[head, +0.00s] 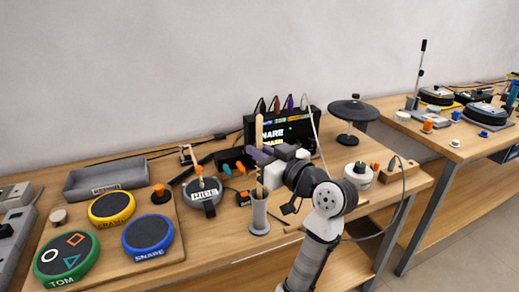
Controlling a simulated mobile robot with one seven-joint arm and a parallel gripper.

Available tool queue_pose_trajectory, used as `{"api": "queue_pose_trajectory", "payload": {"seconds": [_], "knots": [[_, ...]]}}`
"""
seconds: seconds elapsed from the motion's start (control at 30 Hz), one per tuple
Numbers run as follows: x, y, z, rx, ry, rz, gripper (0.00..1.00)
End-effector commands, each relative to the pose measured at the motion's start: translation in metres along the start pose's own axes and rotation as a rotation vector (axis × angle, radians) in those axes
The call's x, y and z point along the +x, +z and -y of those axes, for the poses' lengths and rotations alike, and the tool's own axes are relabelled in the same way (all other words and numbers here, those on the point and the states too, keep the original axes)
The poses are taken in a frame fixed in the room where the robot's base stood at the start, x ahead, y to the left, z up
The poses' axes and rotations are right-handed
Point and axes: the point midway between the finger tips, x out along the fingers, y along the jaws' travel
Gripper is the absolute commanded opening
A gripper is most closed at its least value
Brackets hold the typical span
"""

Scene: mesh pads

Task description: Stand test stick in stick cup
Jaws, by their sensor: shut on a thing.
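The test stick (259,135) is a thin, pale wooden stick, standing upright near the middle of the head view. My gripper (262,178) comes in from the right and is shut on the lower part of the stick. The stick cup (259,216) is a narrow grey cylinder on a round foot, standing on the table directly below the stick in the picture. The stick's lower end meets the cup's mouth in the picture. I cannot tell whether it is inside the cup or just above or behind its rim. My fingertips are small and partly hidden.
Round pads, green (66,256), yellow (111,208) and blue (148,234), lie on a board at the left. A grey pad (202,193) is left of the cup. A black display box (285,130) stands behind. A white pot (358,175) is right of my arm. A grey tray (105,180) is back left.

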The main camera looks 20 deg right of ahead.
Motion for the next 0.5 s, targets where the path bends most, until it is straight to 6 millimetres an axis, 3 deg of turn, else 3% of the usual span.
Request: {"api": "queue_pose_trajectory", "payload": {"seconds": [0.33, 0.37, 0.5], "knots": [[-0.0001, 0.0035, 0.0000, -0.001, 0.000, 0.000, 0.00], [-0.0001, 0.0035, 0.0000, -0.001, 0.000, 0.000, 0.14], [-0.0001, 0.0035, 0.0000, -0.001, 0.000, 0.000, 0.32]]}}
